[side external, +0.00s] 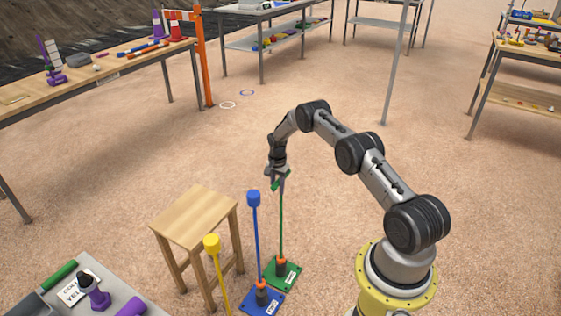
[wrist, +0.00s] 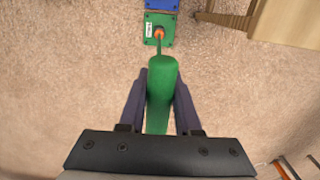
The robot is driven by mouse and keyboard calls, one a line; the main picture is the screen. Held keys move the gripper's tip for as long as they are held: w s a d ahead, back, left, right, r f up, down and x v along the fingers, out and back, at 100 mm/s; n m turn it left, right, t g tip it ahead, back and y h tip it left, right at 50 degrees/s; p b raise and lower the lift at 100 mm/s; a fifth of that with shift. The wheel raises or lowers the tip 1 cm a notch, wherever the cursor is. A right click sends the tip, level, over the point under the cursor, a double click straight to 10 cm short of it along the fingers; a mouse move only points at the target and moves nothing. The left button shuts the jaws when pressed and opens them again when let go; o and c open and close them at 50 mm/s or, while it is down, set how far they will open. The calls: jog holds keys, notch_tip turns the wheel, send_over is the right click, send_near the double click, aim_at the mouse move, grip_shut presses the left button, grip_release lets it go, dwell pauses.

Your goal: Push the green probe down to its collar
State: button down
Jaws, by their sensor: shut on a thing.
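The green probe (side external: 281,222) stands upright as a thin rod over a green base plate (side external: 283,275) on the floor. Its lower end meets a dark holder with an orange ring (side external: 281,262) on that plate. My gripper (side external: 278,176) is at the top of the probe, shut on its green handle. In the wrist view the thick green handle (wrist: 161,85) lies between both fingers of my gripper (wrist: 161,95). The rod runs away from it to the orange ring (wrist: 158,33) on the green plate (wrist: 153,20). How deep the rod sits is hard to tell.
A blue probe (side external: 256,230) on a blue plate (side external: 262,302) stands just left of the green one. A yellow probe (side external: 215,262) stands further left. A grey table (side external: 120,290) with tools is at front left. Open ground lies behind.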

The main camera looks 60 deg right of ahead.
aim_at(278, 180)
jog(key=shift+s+a+f, duration=0.1)
jog(key=shift+f, duration=0.5)
jog(key=c, duration=0.8)
grip_release()
jog(key=shift+o, duration=0.2)
jog(key=shift+r, duration=0.1)
jog(key=shift+r, duration=3.55)
